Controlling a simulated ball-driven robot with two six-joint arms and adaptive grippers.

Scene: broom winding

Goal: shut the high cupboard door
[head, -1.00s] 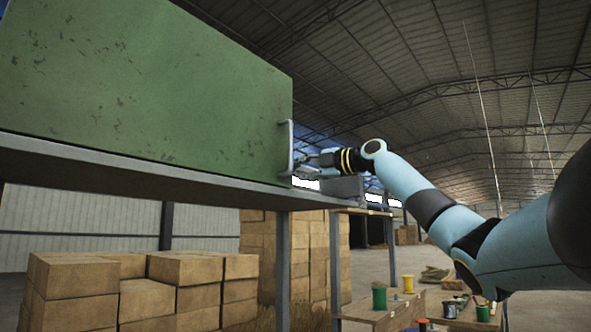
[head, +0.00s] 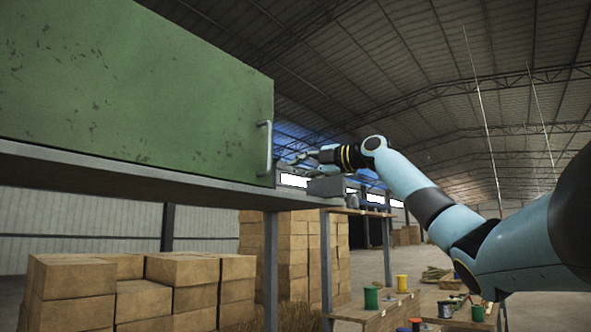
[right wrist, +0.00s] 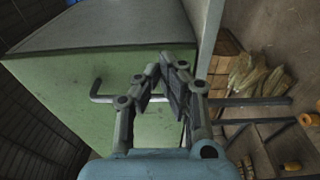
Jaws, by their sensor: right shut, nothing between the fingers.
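The green cupboard door (head: 130,90) fills the upper left of the head view, its broad face towards me. A grey bar handle (head: 266,148) stands upright near its right edge. I cannot tell whether the door is flush with the cupboard. My right gripper (head: 287,163) is shut and empty, just right of the handle and door edge. In the right wrist view, its fingertips (right wrist: 166,72) lie over the green panel (right wrist: 75,75) beside the handle (right wrist: 115,98). I cannot tell whether they touch it. My left gripper is out of view.
The cupboard sits on a grey shelf (head: 130,172) with metal posts. A grey block (head: 325,187) is at its right end. Stacked cartons (head: 160,285) stand below. Low benches with a green pot (head: 371,297) and a yellow pot (head: 401,282) are at lower right.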

